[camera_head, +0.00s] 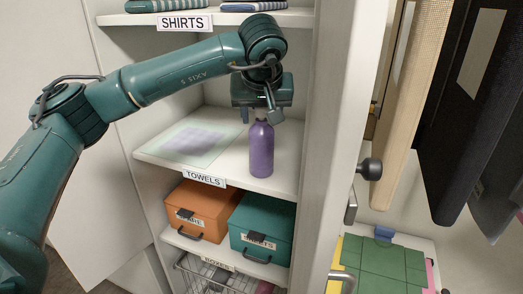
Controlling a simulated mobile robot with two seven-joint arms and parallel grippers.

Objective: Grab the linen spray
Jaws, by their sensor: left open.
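The linen spray appears to be the purple bottle (261,155), standing upright on the shelf labelled TOWELS (226,187), near its right side. My left gripper (260,115) points down right above the bottle, with its fingers apart. The fingertips are at about the height of the bottle's narrow top, one on each side in the picture. I cannot tell whether they touch it. The bottle's body below the fingers is in plain view. My right gripper is not in view.
A flat patterned cloth or mat (192,143) lies left of the bottle. The cabinet's right wall (318,120) is close to the bottle. The SHIRTS shelf (150,19) is above. Orange (198,207) and teal (262,222) boxes sit below. A door knob (371,169) sticks out at right.

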